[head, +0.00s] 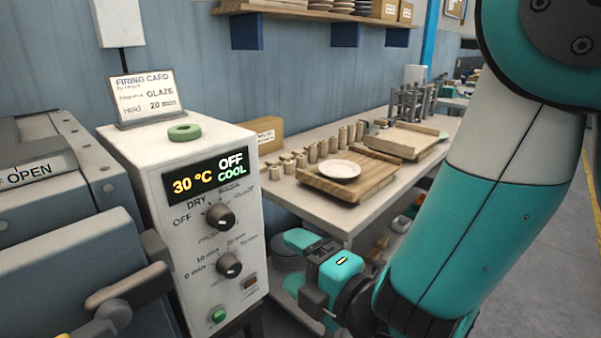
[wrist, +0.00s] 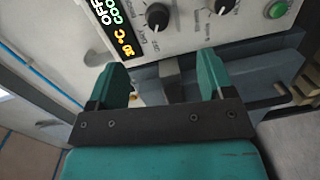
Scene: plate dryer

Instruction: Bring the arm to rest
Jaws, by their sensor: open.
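My gripper (head: 292,262) is low in the head view, in front of the worktable and to the right of the control box. In the wrist view my gripper (wrist: 161,78) shows two teal fingers spread wide apart, with nothing held between them. The arm comes down from the upper right of the head view. The control box (head: 213,215) has a display reading 30 °C, OFF and COOL; part of its panel (wrist: 185,25) also shows at the top of the wrist view.
The grey dryer (head: 85,225), marked OPEN, stands at the left with a protruding handle (head: 128,287). The worktable (head: 345,217) carries a white plate (head: 340,168) on a wooden board (head: 365,185) and several small wooden pieces. Open floor (head: 540,250) lies at the right.

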